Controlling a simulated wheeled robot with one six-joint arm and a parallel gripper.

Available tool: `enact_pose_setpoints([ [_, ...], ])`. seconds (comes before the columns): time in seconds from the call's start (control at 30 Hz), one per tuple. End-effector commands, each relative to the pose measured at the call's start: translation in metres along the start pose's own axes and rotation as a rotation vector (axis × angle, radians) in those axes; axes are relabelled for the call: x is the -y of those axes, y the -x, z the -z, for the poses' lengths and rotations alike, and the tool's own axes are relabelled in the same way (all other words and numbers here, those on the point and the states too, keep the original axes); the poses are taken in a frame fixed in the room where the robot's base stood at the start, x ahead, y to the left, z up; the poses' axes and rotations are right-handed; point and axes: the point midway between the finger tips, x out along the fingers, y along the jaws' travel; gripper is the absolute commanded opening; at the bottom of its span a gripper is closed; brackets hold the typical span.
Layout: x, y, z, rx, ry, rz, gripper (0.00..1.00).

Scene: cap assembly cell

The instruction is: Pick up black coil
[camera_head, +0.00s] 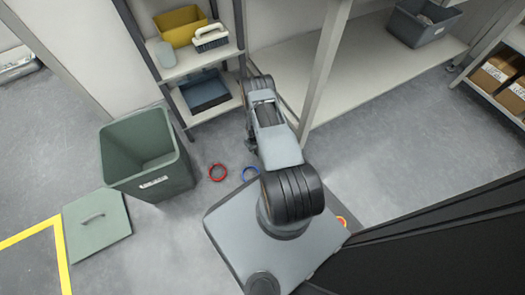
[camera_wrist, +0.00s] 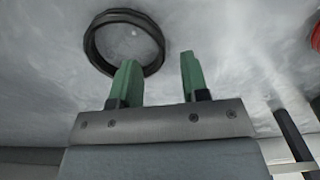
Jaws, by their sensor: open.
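The black coil (camera_wrist: 91,50) is a dark ring lying on the grey floor in the upper left of the wrist view. My gripper (camera_wrist: 159,62) is open, with two green fingers and nothing between them. Its left finger overlaps the lower rim of the coil in the picture, and its right finger is to the right of the ring. I cannot tell whether the left finger touches the coil. In the head view I do not make out the black coil; my arm may hide it.
A red coil (camera_head: 217,179) and a blue coil (camera_head: 244,178) lie on the floor; an orange object (camera_head: 342,221) shows beside my base. A green bin (camera_head: 160,182) stands left, its lid (camera_head: 97,226) on the floor. A shelf (camera_head: 190,66) stands behind. Floor on the right is clear.

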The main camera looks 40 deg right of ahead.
Motion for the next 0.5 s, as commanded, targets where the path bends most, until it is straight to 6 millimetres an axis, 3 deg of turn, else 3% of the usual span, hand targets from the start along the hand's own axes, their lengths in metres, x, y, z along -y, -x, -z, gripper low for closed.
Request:
enact_pose_setpoints([
  [0.03, 0.000, -0.012, -0.001, 0.001, 0.000, 0.000, 0.42],
  [0.23, -0.001, -0.038, 0.000, 0.000, 0.000, -0.001, 0.42],
  [0.5, -0.001, -0.040, 0.000, -0.001, 0.000, -0.001, 0.42],
])
